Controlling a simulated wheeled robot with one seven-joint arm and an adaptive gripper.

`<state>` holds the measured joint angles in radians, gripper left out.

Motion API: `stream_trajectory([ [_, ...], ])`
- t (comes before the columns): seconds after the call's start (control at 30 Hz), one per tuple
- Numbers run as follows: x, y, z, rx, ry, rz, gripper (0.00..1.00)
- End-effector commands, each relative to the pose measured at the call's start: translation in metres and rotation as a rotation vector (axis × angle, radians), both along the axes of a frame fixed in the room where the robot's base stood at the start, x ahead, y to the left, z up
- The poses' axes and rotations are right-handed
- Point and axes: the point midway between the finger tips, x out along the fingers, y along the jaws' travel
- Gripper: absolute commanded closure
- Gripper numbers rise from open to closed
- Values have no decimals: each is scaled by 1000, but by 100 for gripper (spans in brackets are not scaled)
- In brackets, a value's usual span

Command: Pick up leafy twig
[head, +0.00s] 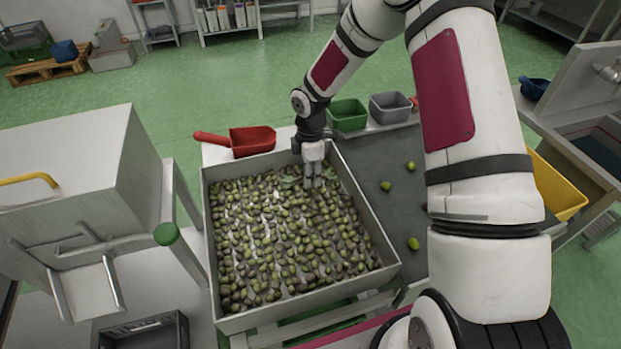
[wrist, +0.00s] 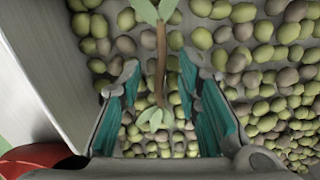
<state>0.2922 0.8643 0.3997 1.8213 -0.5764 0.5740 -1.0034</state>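The leafy twig (wrist: 161,62) has a brown stem and green leaves at both ends. In the wrist view its stem runs down between the two fingers of my gripper (wrist: 157,100), with a visible gap on each side. The fingers are open, with teal inner pads. In the head view my gripper (head: 315,182) points down into the far part of the olive tray (head: 392,268). Some twig leaves (head: 290,181) show just left of the fingers there; the rest is hidden. Many green and dark olives lie around and under the twig.
A red scoop (head: 252,141) lies just beyond the tray's far edge. The tray's metal wall (wrist: 35,70) is close on the left in the wrist view. Green (head: 348,115) and grey (head: 390,107) bins stand behind. Loose olives lie on the dark belt (head: 395,160) at right.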

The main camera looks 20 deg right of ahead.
Motion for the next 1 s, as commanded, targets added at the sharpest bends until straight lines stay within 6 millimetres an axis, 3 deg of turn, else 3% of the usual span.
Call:
stream_trajectory([
  [0.13, 0, 0, 0, 0, 0, 0, 69],
  [0.3, 0, 0, 0, 0, 0, 0, 100],
  [0.73, 1, 0, 6, 0, -2, 1, 100],
  [1.0, 1, -1, 53, 0, -5, -1, 100],
])
